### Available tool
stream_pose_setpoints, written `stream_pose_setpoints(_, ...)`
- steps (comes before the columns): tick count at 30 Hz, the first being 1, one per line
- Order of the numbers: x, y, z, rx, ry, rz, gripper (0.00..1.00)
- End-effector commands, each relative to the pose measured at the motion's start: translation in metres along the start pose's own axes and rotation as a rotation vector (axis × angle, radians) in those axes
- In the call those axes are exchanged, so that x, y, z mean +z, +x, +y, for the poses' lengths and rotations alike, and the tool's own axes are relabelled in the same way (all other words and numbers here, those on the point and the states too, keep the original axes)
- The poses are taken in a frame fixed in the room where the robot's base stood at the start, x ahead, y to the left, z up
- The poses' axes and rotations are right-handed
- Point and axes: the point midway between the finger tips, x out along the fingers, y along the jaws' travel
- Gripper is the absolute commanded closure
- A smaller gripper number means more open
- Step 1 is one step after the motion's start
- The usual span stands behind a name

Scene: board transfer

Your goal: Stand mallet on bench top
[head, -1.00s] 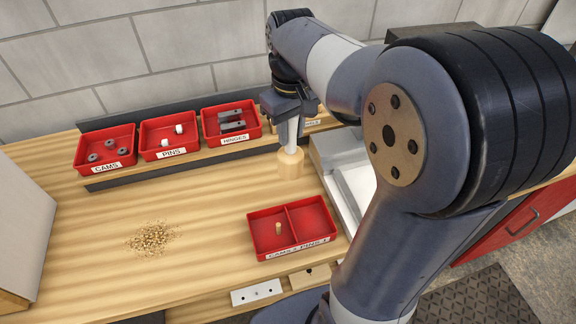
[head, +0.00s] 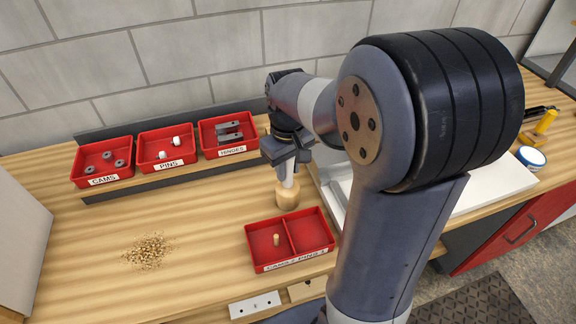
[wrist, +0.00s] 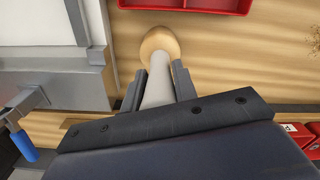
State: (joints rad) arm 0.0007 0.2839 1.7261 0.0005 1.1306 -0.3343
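The mallet (head: 287,196) has a round pale-wood head and a light grey handle. It is upright, head down, just behind the two-part red tray in the head view. My gripper (head: 288,150) is shut on its handle from above. In the wrist view the handle runs between the two fingers (wrist: 157,84), and the mallet's head (wrist: 160,42) lies beyond them. The bench top (head: 205,215) is light striped wood. I cannot tell whether the mallet's head touches it or hangs slightly above.
The two-part red tray (head: 258,262) holds a peg in its left compartment. Red bins of cams (head: 103,180), pins (head: 167,167) and hinges (head: 228,152) line the back. Wood shavings (head: 148,252) lie at left. A white tray (head: 480,192) is at right.

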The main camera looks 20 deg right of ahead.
Motion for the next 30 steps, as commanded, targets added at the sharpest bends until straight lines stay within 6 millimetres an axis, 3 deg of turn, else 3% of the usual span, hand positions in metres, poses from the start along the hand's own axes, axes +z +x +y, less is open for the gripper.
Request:
stream_pose_setpoints(8, 0.0, 0.0, 0.0, -0.001, 0.0, -0.001, 0.51)
stream_pose_setpoints(18, 0.0, -0.007, 0.0, 0.0, 0.0, 0.0, 0.51)
stream_pose_setpoints(30, -0.001, -0.088, 0.0, 0.001, 0.0, 0.004, 0.51)
